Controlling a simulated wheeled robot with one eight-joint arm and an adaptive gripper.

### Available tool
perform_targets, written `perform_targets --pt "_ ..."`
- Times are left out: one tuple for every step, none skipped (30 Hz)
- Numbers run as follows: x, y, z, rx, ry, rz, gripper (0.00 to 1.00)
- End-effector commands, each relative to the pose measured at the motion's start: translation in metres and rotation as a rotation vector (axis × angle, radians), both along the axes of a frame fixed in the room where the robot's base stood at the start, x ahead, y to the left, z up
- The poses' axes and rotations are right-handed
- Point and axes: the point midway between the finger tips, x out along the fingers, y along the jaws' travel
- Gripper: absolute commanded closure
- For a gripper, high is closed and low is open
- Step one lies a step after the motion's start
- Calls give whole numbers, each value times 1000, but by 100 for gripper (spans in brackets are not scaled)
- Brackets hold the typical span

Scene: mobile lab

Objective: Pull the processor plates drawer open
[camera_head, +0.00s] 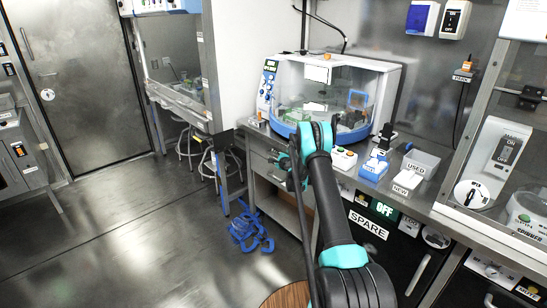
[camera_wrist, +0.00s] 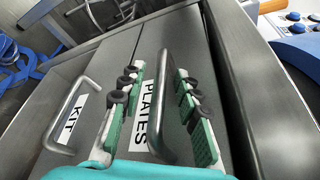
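In the wrist view, the drawer labelled PLATES (camera_wrist: 185,40) has a grey metal front and a bar handle (camera_wrist: 160,95). My gripper (camera_wrist: 160,72) is open, with one green-padded finger on each side of this handle. A gap shows between each finger and the bar, so it does not grip it. The drawer looks shut, its front level with the neighbouring one. In the head view, my gripper (camera_head: 288,160) is at the front of the bench cabinet, and my arm hides much of the drawer fronts.
A drawer labelled KIT (camera_wrist: 72,120) with its own handle sits beside it. A blue-and-white processor machine (camera_head: 335,95) stands on the bench above. Blue coiled items (camera_head: 245,230) lie on the floor to the left. The floor in front (camera_head: 150,240) is clear.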

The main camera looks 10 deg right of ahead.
Motion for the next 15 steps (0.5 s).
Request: perform_targets --pt "1 0 0 0 0 0 68" --pt "2 1 0 0 0 0 68" --pt "2 1 0 0 0 0 68" --pt "2 1 0 0 0 0 68" --pt "2 1 0 0 0 0 68" --pt "2 1 0 0 0 0 68" --pt "2 1 0 0 0 0 68" --pt "2 1 0 0 0 0 68" --pt "2 1 0 0 0 0 70" --pt "2 1 0 0 0 0 74" --pt "2 1 0 0 0 0 77" --pt "2 1 0 0 0 0 82" --pt "2 1 0 0 0 0 86" --pt "2 1 0 0 0 0 90" --pt "2 1 0 0 0 0 95"
